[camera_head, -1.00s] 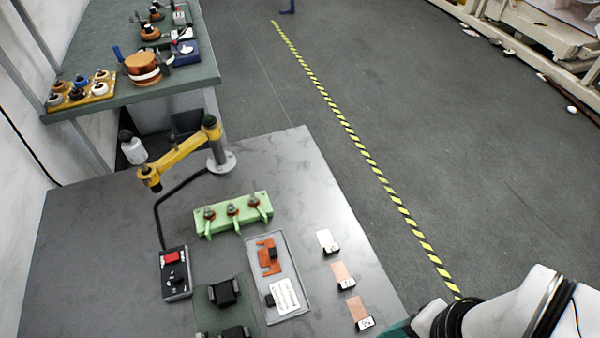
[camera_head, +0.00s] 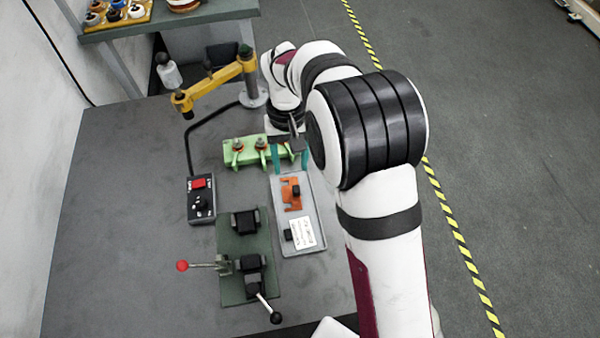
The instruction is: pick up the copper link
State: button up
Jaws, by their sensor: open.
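A green block with several clamps (camera_head: 240,155) is close to my gripper. A yellow jointed arm (camera_head: 215,85) stands behind. A switch box (camera_head: 201,200) and a dark green fixture with levers (camera_head: 235,290) are left of the tray. My arm hides the table's right side.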

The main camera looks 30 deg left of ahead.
aim_at(296, 188)
jog(key=f, duration=0.3)
jog(key=d+f, duration=0.1)
jog(key=f, duration=0.4)
jog(key=shift+s+d+f, duration=0.2)
jog(key=shift+d+f, duration=0.05)
jog(key=shift+f, duration=0.1)
grip_shut()
